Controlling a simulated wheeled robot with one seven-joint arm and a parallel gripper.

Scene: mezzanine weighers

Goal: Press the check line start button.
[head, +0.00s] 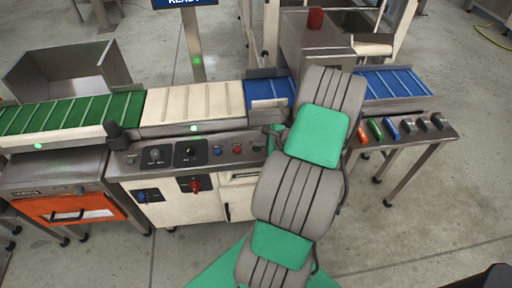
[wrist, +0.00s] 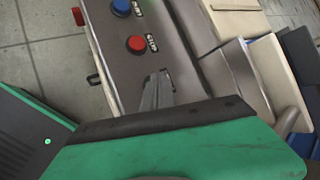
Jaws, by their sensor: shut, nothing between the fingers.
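A sloped grey control panel (head: 205,153) carries a blue button (head: 217,151) and a red button (head: 237,150) side by side. In the wrist view the blue button (wrist: 121,7) is at the top edge and the red button (wrist: 136,44) is below it. Each has a dark label plate; I cannot read for certain which is the start button. My gripper (wrist: 158,77) is shut and empty, its fingertips over the panel just below the red button in that view. I cannot tell whether they touch the panel. In the head view my arm hides the fingertips.
Dark rotary knobs (head: 190,150) sit left of the buttons, with a red knob (head: 195,185) on the front below. Conveyors with green (head: 75,114) and cream (head: 190,103) belts run behind the panel. A rack with coloured items (head: 410,130) stands right.

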